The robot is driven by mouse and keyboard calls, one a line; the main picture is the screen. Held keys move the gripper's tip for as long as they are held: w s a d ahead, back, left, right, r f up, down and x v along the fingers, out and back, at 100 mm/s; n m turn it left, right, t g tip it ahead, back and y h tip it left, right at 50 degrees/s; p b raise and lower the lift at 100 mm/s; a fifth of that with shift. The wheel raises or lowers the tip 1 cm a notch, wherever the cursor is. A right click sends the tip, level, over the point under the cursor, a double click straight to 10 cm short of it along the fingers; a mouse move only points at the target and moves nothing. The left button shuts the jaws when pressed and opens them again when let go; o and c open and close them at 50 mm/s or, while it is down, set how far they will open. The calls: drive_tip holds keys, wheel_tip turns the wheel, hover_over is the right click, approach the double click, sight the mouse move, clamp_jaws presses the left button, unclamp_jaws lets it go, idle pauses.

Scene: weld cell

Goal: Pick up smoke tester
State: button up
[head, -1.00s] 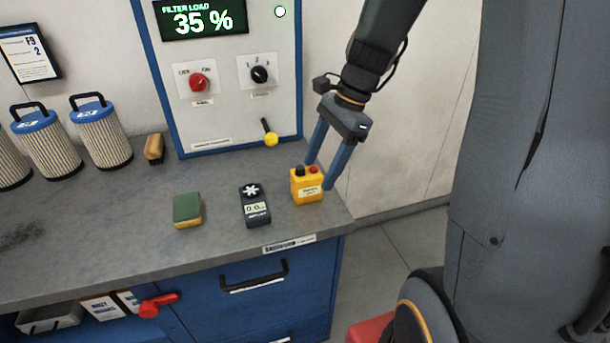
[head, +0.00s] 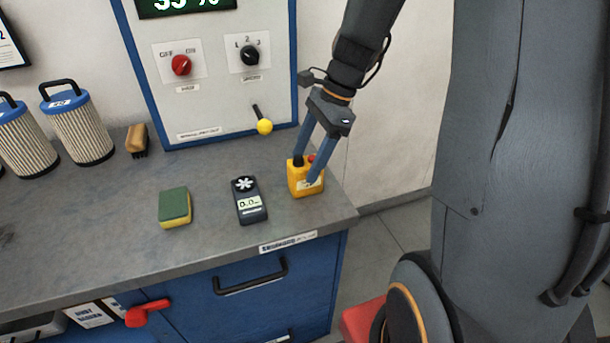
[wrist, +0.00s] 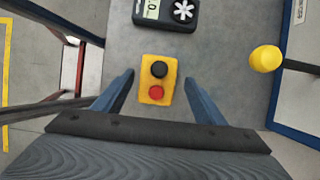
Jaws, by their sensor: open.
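The smoke tester, by its look the small yellow box (head: 294,184) with a black and a red knob on top, stands upright near the right end of the bench. My gripper (head: 307,168) is open above it, with its blue fingers reaching down around the box's top. In the wrist view the yellow box (wrist: 146,92) lies between the two fingertips of my gripper (wrist: 159,79), with a gap at each side. One finger hides part of the box's right side in the head view.
Behind are a panel with a yellow-tipped lever (head: 264,127), a brush (head: 137,140) and filter cartridges (head: 80,128). The bench's right edge is close by.

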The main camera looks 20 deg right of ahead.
sight(299, 177)
drive_tip(key=shift+s+p+x, duration=0.2)
drive_tip(key=shift+p+x, duration=0.55)
drive_tip(key=shift+x, duration=2.1)
drive_tip(key=shift+a, duration=0.1)
drive_tip(key=c, duration=1.4)
drive_tip(key=shift+c, duration=1)
drive_tip(key=shift+r, duration=0.15)
